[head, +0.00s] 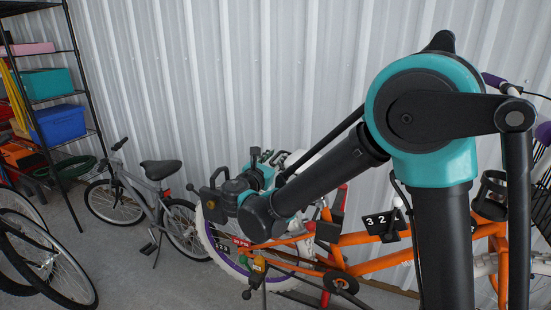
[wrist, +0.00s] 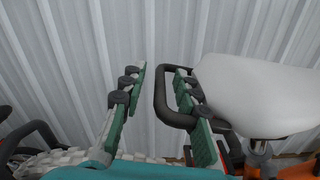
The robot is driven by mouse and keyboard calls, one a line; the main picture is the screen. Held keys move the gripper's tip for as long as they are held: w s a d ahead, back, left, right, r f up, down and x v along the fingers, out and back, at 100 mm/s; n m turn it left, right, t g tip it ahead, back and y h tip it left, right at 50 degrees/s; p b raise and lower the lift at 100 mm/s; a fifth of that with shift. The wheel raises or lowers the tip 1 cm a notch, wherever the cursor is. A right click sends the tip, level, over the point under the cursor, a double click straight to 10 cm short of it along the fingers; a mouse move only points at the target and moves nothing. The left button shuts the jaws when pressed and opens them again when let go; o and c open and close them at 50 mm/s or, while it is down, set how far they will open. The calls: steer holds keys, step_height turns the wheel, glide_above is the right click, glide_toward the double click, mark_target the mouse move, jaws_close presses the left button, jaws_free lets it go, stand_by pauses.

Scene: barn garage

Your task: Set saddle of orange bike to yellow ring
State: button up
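The orange bike (head: 378,262) stands against the metal wall, partly behind my arm in the head view. Its white saddle (wrist: 255,92) fills the right of the wrist view. In the head view my arm covers most of the saddle area. My gripper (wrist: 160,72) is open, its two green-padded fingers apart. A black loop-shaped handle (wrist: 162,98) shows between the fingers, close to the right finger beside the saddle; I cannot tell whether they touch. In the head view the gripper (head: 266,157) is above the bike's rear wheel. I cannot make out a yellow ring on the seat post.
A grey bike (head: 155,203) with a black saddle stands left of the orange bike. Another bike's wheels (head: 45,262) are at the lower left. A black shelf (head: 72,95) with coloured boxes stands at the far left. Some grey floor (head: 130,275) is clear between the bikes.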

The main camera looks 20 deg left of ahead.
steer(key=shift+c, duration=0.5)
jaws_close()
steer(key=r, duration=0.1)
steer(key=a+r, duration=0.1)
steer(key=r, duration=0.1)
steer(key=a+r, duration=0.1)
steer(key=r, duration=0.1)
steer(key=shift+o, duration=0.5)
jaws_free()
steer(key=shift+d, duration=0.1)
steer(key=s+a, duration=0.1)
steer(key=s, duration=1.1)
